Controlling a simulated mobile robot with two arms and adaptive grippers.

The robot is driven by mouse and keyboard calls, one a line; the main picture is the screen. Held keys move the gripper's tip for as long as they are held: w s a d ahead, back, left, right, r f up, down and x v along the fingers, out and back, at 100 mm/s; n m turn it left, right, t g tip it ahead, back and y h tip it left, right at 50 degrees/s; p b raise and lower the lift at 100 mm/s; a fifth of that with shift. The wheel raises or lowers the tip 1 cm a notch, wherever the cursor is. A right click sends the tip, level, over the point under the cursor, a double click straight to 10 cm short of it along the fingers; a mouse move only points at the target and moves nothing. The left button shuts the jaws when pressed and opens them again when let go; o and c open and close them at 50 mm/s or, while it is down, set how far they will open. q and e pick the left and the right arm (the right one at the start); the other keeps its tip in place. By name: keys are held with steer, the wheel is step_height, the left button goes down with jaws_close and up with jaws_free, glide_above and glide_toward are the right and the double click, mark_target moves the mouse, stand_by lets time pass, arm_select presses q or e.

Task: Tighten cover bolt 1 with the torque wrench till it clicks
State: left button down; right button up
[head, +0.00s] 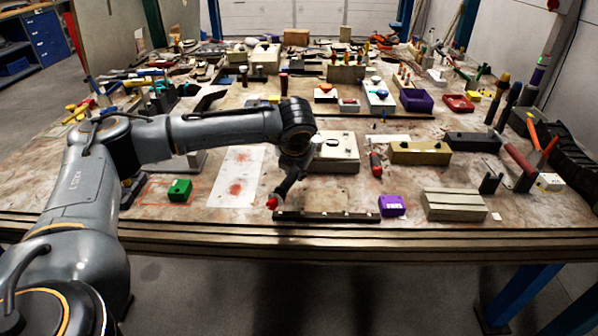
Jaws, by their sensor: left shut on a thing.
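My left arm reaches in from the left, and its gripper (288,186) hangs low over the front middle of the table. It is shut on a small dark tool with a red end (272,203); the rest is mostly hidden by the gripper, and I cannot tell for sure that it is the torque wrench. A cream box-like housing with a flat cover (335,146) stands just behind and right of the gripper, partly hidden by the wrist. Cover bolt 1 cannot be made out at this size. My right gripper is not in view.
A dark-edged tray (325,216) lies at the front edge, beside a purple box (392,205) and a grey ribbed block (453,205). A red-and-grey tool (376,163) lies right of the housing. A green block (179,190) sits left. The back is crowded.

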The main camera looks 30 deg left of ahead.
arm_select(q)
steer(key=shift+s+a+m+t+b, duration=0.15)
steer(key=shift+a+m+t+b, duration=0.2)
steer(key=shift+a+m, duration=0.85)
steer(key=shift+a+n+h, duration=0.25)
steer(key=shift+n+h, duration=0.05)
steer(key=a+m+h, duration=0.1)
steer(key=a+m, duration=0.1)
steer(key=a, duration=0.1)
steer(key=shift+a+r, duration=0.1)
steer(key=shift+a, duration=0.05)
steer(key=shift+r, duration=0.1)
